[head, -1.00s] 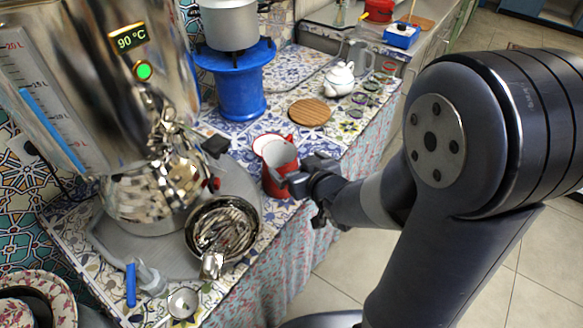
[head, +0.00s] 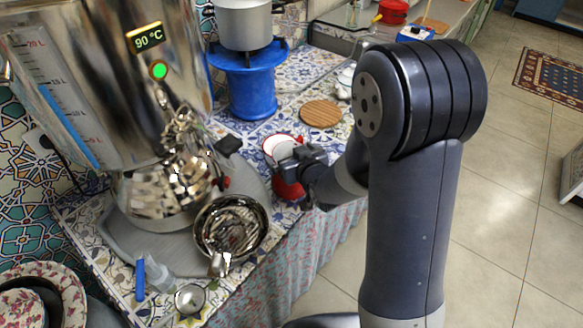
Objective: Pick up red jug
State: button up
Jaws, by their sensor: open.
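The red jug (head: 288,189) stands on the patterned tile counter, right of the samovar (head: 160,130). It has a white inside, and its top is partly hidden behind my gripper (head: 285,163). My gripper is at the jug's upper part, in front of it from this view. The jaws are open; I cannot tell whether a finger is inside the rim or touching the jug.
A steel bowl (head: 231,226) sits on the samovar's tray, left of the jug. A round wooden board (head: 321,114) and a blue stand (head: 250,85) with a pot (head: 244,22) are behind. The counter's cloth-hung front edge is close on the right.

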jog(key=shift+x, duration=1)
jog(key=shift+c, duration=0.3)
jog(key=c, duration=1.5)
